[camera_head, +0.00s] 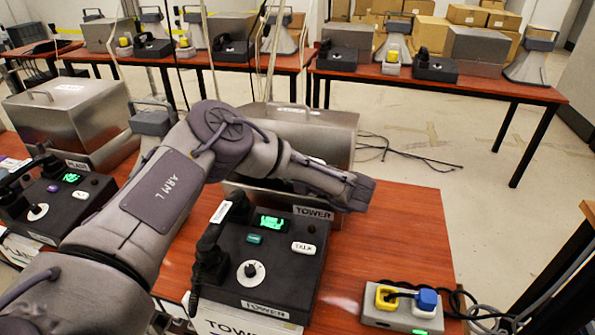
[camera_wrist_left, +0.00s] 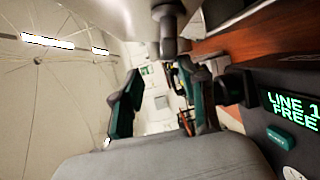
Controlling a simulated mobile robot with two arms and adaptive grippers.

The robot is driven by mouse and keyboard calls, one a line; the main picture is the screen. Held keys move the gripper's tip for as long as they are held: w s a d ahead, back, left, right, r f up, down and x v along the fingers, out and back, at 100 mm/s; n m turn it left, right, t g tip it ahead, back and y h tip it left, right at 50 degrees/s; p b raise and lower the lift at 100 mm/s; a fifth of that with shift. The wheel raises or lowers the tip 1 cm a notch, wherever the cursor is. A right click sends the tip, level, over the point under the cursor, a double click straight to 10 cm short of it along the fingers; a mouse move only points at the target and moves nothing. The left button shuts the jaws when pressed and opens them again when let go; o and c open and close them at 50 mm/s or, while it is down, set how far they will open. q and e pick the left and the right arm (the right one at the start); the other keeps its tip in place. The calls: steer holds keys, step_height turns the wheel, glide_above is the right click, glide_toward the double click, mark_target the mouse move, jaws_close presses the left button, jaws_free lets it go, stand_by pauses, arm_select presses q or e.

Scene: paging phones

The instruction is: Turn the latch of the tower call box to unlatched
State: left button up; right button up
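The tower's black phone unit (camera_head: 270,290) has a green screen (camera_head: 270,222), a TALK button, a white dial with a black knob (camera_head: 250,271) and a handset (camera_head: 212,245) at its left. Behind it stands a silver metal box (camera_head: 325,130) with a TOWER label (camera_head: 312,213); my left arm covers much of its front. I cannot make out a latch. My left arm reaches rightward across that front. In the left wrist view my left gripper (camera_wrist_left: 160,98) has its fingers spread with nothing between them. The "LINE 1 FREE" screen (camera_wrist_left: 292,106) is to their right. My right gripper is out of view.
A grey unit with yellow and blue plugs (camera_head: 405,308) sits at the table's front right, cables beside it. Another phone (camera_head: 85,205) and metal box (camera_head: 70,115) stand at left.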

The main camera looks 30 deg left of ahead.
arm_select(q)
steer(key=s+d+p, duration=0.2)
steer(key=d+p, duration=0.4)
steer(key=d, duration=0.9)
steer(key=shift+s+d+r, duration=0.2)
steer(key=shift+d, duration=0.05)
stand_by(0.7)
steer(key=shift+c, duration=0.4)
